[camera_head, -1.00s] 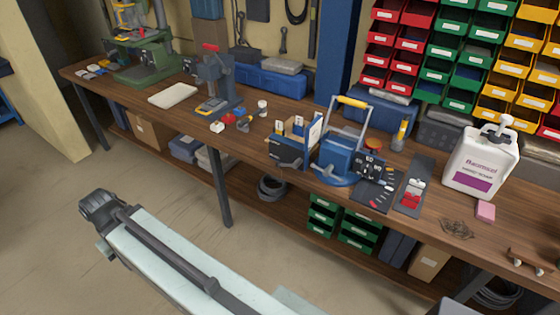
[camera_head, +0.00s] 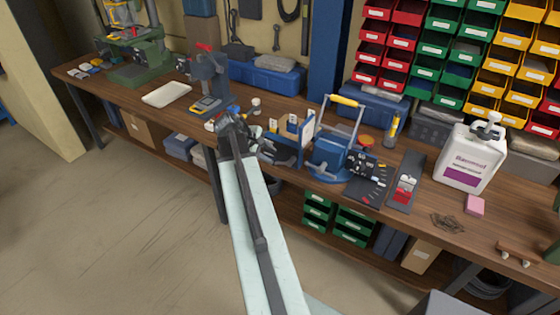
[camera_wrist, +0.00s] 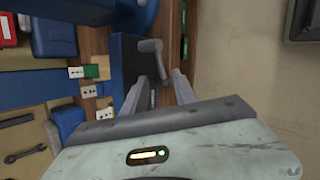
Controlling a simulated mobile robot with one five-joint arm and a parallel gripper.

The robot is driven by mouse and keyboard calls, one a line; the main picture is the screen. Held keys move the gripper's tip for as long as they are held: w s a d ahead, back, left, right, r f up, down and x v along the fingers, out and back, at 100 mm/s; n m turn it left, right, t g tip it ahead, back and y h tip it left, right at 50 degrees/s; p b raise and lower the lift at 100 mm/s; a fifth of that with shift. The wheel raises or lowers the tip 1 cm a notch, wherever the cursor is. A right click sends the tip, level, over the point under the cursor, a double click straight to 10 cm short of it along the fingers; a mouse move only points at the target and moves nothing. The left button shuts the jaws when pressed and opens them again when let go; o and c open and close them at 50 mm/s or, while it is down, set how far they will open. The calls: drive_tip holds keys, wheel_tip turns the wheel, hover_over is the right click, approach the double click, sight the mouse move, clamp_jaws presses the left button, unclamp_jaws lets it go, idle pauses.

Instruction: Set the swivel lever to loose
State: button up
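A grey bent lever (camera_wrist: 150,52) shows in the wrist view on the face of a dark blue box (camera_wrist: 124,62). I take it for the swivel lever; no setting label is readable. My gripper (camera_wrist: 160,88) is open, its two fingers apart, with the lever just beyond the fingertips. I see no contact, though the lever's lower end lies near the gap between the fingers. In the head view my gripper (camera_head: 262,143) is at the bench front, left of the blue box (camera_head: 290,150), and hides part of it and the lever.
White socket plates (camera_wrist: 90,92) stand beside the box in the wrist view. A blue device with a yellow handle (camera_head: 333,158) stands to the right on the bench. A white jug (camera_head: 472,158) is farther right. The floor in front of the bench (camera_head: 110,210) is clear.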

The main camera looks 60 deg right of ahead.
sight(280, 163)
drive_tip(key=b+x, duration=0.6)
drive_tip(key=x, duration=0.2)
drive_tip(key=shift+w+a+f, duration=0.1)
clamp_jaws()
idle(0.6)
idle(0.4)
